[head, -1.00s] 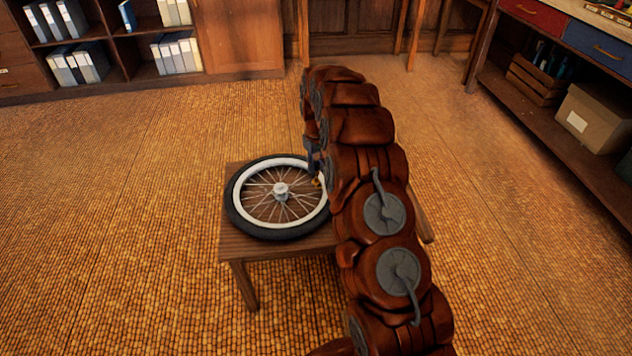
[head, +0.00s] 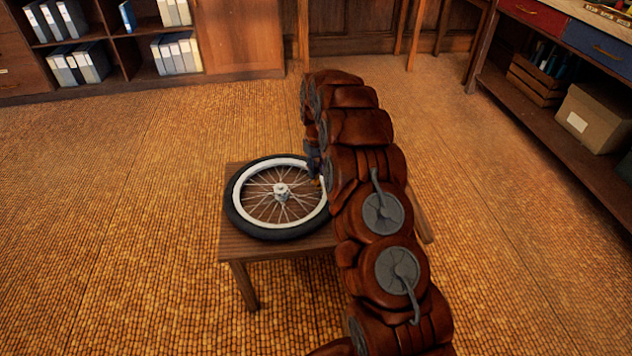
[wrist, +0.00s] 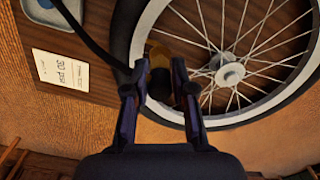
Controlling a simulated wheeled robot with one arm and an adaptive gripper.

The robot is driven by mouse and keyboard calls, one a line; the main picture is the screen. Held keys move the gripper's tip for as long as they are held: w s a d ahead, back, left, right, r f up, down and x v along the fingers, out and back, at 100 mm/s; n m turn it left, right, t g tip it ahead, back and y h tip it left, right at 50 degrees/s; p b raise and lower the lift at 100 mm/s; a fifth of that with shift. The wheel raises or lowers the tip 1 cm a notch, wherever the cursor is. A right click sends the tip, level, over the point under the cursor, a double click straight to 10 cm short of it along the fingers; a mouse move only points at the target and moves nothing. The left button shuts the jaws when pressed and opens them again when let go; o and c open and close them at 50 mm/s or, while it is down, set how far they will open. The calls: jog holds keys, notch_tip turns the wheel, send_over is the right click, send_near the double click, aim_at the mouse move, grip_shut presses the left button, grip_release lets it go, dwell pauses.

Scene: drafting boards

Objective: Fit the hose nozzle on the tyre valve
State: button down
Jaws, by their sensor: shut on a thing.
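The wheel lies flat on a small wooden table, with a black tyre (head: 262,234), a white rim (head: 242,215) and thin spokes around a silver hub (head: 281,191). My gripper (wrist: 163,82) is shut on the brass-coloured hose nozzle (wrist: 160,60), held over the rim at the right side of the wheel in the head view. A black hose (wrist: 92,45) runs from the nozzle toward the upper left in the wrist view. The tyre valve cannot be made out; the fingers and nozzle cover that part of the rim. Whether the nozzle touches it cannot be told.
The wooden table (head: 232,242) has bare room at its front left. A white card reading "30 psi" (wrist: 60,70) and a grey-blue object (wrist: 48,12) lie beside the wheel. A bookcase (head: 110,85) and a workbench (head: 575,150) stand farther off.

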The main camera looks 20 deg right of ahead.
jog(key=shift+f, duration=0.8)
jog(key=c, duration=0.9)
grip_release()
